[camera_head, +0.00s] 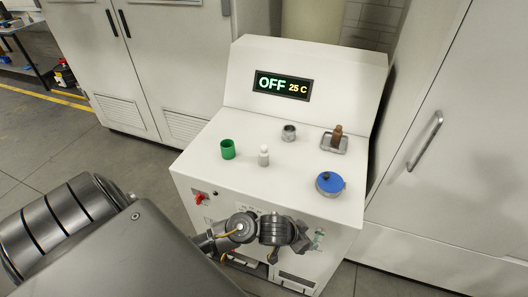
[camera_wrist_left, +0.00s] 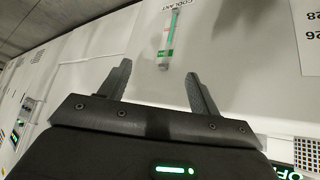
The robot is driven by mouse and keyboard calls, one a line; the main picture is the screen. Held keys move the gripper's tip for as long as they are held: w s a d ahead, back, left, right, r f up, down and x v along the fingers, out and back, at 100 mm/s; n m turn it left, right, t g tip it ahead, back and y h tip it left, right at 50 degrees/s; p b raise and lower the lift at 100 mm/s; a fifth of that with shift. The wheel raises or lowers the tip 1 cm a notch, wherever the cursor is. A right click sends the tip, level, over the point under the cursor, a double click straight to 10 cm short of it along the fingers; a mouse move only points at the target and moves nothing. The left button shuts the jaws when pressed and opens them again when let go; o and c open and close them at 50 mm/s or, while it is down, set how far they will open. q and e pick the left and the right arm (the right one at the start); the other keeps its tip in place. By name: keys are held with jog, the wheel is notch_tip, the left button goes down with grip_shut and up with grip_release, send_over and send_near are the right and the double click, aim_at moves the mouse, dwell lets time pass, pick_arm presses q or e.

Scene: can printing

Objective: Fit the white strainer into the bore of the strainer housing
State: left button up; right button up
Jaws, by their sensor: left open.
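A small white piece with a narrower top (camera_head: 264,155), which looks like the strainer, stands upright on the white machine top. A short grey metal cylinder with a dark opening (camera_head: 289,132), which looks like the strainer housing, stands behind it to the right. The two are apart, and the bore's inside is too small to make out. My left gripper (camera_head: 308,240) is below the machine top, in front of the front panel. In the left wrist view my left gripper (camera_wrist_left: 157,72) is open, with nothing between its fingers. My right gripper is not in view.
A green cup (camera_head: 228,149) stands left of the white piece. A metal tray (camera_head: 327,147) holding a brown object (camera_head: 338,131) and a blue-topped round container (camera_head: 330,184) are at the right. The display (camera_head: 283,86) reads OFF 25 C. A coolant gauge (camera_wrist_left: 167,42) faces the left wrist.

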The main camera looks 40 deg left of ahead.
pick_arm(q)
jog(key=w+a+r, duration=0.1)
jog(key=w+r, duration=0.2)
jog(key=w+a+r, duration=0.2)
jog(key=w+r, duration=0.1)
jog(key=w+a+r, duration=0.2)
jog(key=w+r, duration=0.1)
jog(key=r, duration=0.1)
jog(key=shift+w+a+r+p, duration=0.15)
jog(key=shift+w+p, duration=0.1)
jog(key=shift+p, duration=0.15)
jog(key=w+a+r+n+g+y, duration=0.1)
jog(key=a+r+n, duration=0.15)
jog(key=a, duration=0.45)
jog(key=w+a+r+n+g+y, duration=0.1)
jog(key=a+r+n+y, duration=0.15)
jog(key=a, duration=0.45)
jog(key=n, duration=0.2)
send_near(263, 148)
jog(key=shift+g+y, duration=0.4)
jog(key=shift+y, duration=0.05)
jog(key=x, duration=0.1)
jog(key=b+x, duration=0.1)
jog(key=x, duration=0.1)
jog(key=b+x, duration=0.1)
jog(key=x, duration=0.1)
jog(key=shift+w+d, duration=0.25)
jog(key=shift+d, duration=0.15)
jog(key=shift+w+a+f, duration=0.1)
jog(key=shift+w+f, duration=0.15)
